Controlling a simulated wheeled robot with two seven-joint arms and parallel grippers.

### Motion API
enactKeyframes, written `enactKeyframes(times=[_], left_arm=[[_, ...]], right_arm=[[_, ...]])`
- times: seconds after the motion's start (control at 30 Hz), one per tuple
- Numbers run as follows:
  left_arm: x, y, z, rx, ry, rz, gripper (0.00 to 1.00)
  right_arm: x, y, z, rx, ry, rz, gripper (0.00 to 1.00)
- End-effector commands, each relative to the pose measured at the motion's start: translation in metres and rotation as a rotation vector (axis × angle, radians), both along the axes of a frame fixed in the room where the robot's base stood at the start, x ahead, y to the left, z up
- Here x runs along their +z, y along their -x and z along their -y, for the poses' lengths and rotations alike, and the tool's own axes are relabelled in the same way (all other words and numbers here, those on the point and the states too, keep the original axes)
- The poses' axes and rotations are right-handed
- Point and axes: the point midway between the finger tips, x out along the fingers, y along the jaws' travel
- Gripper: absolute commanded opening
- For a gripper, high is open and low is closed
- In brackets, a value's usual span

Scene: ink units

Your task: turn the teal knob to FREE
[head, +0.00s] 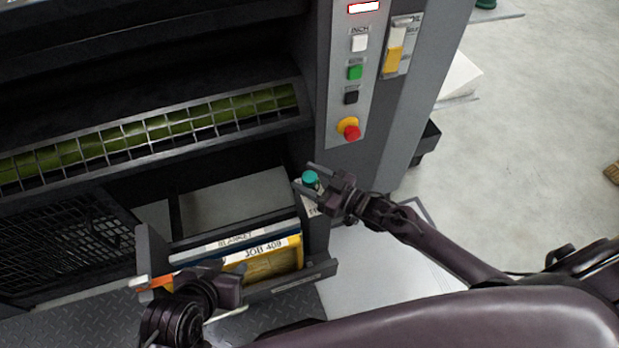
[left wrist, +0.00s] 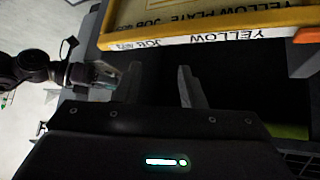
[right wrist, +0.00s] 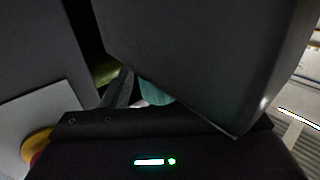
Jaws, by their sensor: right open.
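The teal knob (head: 310,178) sits on top of a narrow post at the right end of the plate rack in the head view. My right gripper (head: 306,177) is open, with its fingers apart on either side of the knob. Contact cannot be told. In the right wrist view a sliver of the teal knob (right wrist: 155,92) shows beside one finger; a large dark shape hides the rest. A white label (head: 311,207) below the knob is mostly covered and unreadable. My left gripper (left wrist: 158,84) is open and empty, near the front of the plate rack.
A yellow-framed plate (head: 272,264) marked JOB 409 and a blanket-labelled one (head: 228,240) stand in the rack. Above right are the red emergency button (head: 352,132) and the green button (head: 355,72). The floor (head: 540,140) at right is mostly clear.

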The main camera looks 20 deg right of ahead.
Motion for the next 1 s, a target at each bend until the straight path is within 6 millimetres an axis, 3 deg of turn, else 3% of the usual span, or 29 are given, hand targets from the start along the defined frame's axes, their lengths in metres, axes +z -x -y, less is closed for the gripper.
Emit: enactKeyframes(times=[0.1, 0.43, 0.63, 0.8, 1.0], left_arm=[[0.000, 0.000, 0.000, 0.000, 0.000, -0.001, 0.36], [-0.001, 0.000, -0.001, 0.000, -0.002, -0.002, 0.36], [-0.001, 0.002, -0.001, -0.001, -0.008, -0.016, 0.36], [-0.022, 0.030, -0.008, -0.017, -0.062, -0.150, 0.36], [-0.019, 0.030, -0.017, -0.002, -0.090, -0.191, 0.36]], right_arm=[[0.000, 0.000, 0.000, 0.000, 0.000, 0.000, 0.53], [0.000, 0.000, 0.000, 0.000, 0.000, 0.000, 0.11], [0.001, 0.000, 0.000, -0.007, 0.000, 0.000, 0.11], [0.002, 0.000, 0.000, -0.035, 0.000, 0.000, 0.11], [0.002, 0.001, -0.001, -0.095, -0.003, -0.001, 0.11]])
